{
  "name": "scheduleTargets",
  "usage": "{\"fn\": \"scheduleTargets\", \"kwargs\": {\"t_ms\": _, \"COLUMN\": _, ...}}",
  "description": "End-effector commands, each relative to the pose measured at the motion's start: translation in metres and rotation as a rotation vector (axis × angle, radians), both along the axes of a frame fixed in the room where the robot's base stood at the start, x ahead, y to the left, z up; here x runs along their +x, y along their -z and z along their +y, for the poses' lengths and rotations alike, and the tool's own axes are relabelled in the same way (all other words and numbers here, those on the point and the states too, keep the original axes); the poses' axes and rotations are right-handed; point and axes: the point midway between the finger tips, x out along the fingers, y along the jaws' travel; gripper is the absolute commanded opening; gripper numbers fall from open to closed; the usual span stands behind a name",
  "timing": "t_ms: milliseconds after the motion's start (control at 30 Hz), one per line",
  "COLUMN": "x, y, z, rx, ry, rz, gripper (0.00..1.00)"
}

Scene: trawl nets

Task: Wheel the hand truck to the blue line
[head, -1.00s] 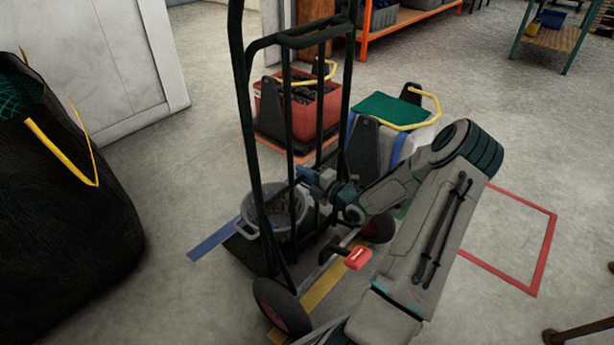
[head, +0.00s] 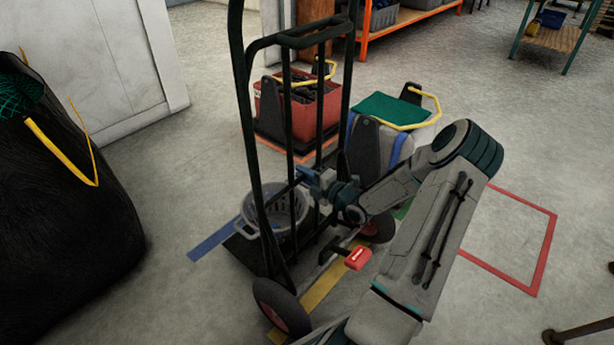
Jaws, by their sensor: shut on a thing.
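The dark green hand truck (head: 257,150) stands upright in the middle of the head view, with black wheels at its base. A grey basket (head: 270,217) sits low at its frame, partly hidden by the bars. My gripper (head: 306,176) is shut on the hand truck, at a bar of its frame; the exact grip is small and partly hidden. The blue line (head: 215,242) is on the floor to the left of the basket and runs toward the truck's toe plate, where the truck hides the rest.
A yellow line (head: 322,286) runs beside the wheels. A red crate (head: 300,108) and a pale box with a green lid (head: 385,140) stand behind the truck. A big black bag (head: 60,210) is at left. A red floor outline (head: 545,240) lies at right.

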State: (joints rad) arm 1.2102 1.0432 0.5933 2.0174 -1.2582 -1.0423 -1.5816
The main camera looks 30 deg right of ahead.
Motion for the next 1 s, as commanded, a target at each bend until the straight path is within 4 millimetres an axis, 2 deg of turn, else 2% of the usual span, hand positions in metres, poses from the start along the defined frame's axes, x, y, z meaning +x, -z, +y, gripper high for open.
{"fn": "scheduleTargets", "kwargs": {"t_ms": 1000, "x": -0.0011, "y": 0.0081, "z": 0.0005, "rx": -0.001, "ry": 0.000, "rz": 0.009, "gripper": 0.00}}
